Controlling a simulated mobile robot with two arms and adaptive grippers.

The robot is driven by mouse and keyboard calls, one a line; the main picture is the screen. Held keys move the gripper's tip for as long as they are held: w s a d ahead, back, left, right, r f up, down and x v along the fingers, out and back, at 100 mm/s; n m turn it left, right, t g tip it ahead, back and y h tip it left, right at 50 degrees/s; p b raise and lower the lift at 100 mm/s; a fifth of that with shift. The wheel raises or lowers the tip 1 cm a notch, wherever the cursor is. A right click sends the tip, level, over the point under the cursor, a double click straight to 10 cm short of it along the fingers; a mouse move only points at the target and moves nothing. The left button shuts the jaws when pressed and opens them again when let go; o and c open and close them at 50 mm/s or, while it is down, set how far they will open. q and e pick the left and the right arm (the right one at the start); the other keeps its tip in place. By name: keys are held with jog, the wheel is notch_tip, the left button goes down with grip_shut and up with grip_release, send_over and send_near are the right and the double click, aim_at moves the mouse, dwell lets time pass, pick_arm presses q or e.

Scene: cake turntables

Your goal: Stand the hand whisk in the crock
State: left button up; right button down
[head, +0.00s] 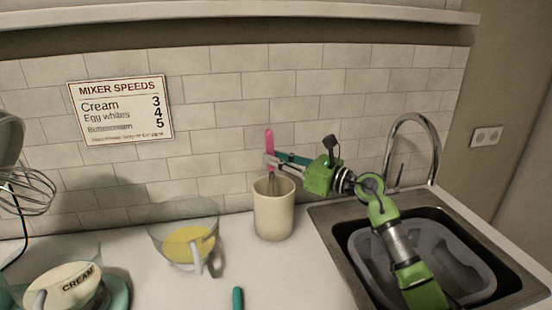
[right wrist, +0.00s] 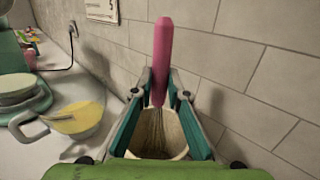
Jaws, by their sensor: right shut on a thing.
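The hand whisk has a pink handle (head: 269,138) and thin wires below. It stands upright in the head view, and its handle also shows in the right wrist view (right wrist: 163,50). The cream-coloured crock (head: 273,215) stands on the counter directly below, its mouth showing in the right wrist view (right wrist: 160,151). The wires reach down into the crock's mouth; their lower ends are hidden by its wall. My right gripper (head: 270,163) is shut on the whisk just above the crock's rim, coming in from the right.
A clear bowl with yellow contents (head: 188,246) stands left of the crock. A CREAM bowl (head: 65,284) and mixer whisk (head: 24,190) are farther left. The sink (head: 335,235) and faucet (head: 412,125) are right. A teal piece (head: 238,299) shows at the bottom edge.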

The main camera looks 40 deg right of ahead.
jog(key=shift+f, duration=0.2)
jog(key=c, duration=1.9)
grip_release()
jog(key=shift+s, duration=0.15)
jog(key=v, duration=1.1)
jog(key=shift+s, duration=0.4)
jog(key=shift+d, duration=0.1)
